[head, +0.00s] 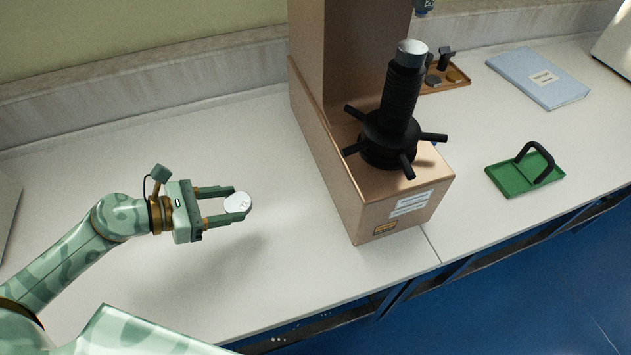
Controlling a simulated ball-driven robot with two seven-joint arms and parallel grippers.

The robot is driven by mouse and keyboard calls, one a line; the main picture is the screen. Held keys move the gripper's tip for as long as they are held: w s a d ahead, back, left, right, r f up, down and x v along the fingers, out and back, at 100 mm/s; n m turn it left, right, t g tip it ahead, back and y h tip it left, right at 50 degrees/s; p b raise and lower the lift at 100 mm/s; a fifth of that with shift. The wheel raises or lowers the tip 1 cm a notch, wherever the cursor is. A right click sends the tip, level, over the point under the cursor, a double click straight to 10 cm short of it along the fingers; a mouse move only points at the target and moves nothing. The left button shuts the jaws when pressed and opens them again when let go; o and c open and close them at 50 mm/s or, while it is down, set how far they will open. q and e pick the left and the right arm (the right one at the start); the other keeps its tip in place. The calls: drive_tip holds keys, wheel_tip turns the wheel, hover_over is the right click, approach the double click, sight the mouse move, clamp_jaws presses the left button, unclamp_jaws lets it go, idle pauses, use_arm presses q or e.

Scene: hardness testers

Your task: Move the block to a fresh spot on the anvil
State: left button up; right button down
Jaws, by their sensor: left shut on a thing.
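My left gripper (240,204) is shut on a small round pale block (237,203), gripped between its two fingertips above the white bench, left of the tester. The block's top face carries a small dark marking, too small to read. The hardness tester (405,205) is a brown body with a black threaded screw and a spoked handwheel (388,140). The anvil (411,47) is the pale flat disc on top of the screw, and nothing lies on it. The gripper is well apart from the anvil, to its left and lower in the picture. My right gripper is not in view.
A brown tray (459,80) with several small dark parts stands behind the tester. A blue booklet (540,77) and a green tray with a black handle (513,178) lie to the right. The bench (290,265) is clear between gripper and tester.

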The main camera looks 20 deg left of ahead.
use_arm(q)
drive_tip(key=shift+n+t+y, duration=0.7)
drive_tip(key=shift+n+y, duration=0.1)
drive_tip(key=shift+n, duration=0.1)
drive_tip(key=w+a, duration=0.1)
drive_tip(key=w+a+f, duration=0.1)
drive_tip(key=a, duration=0.1)
drive_tip(key=w+a, duration=0.1)
drive_tip(key=shift+a+f, duration=0.35)
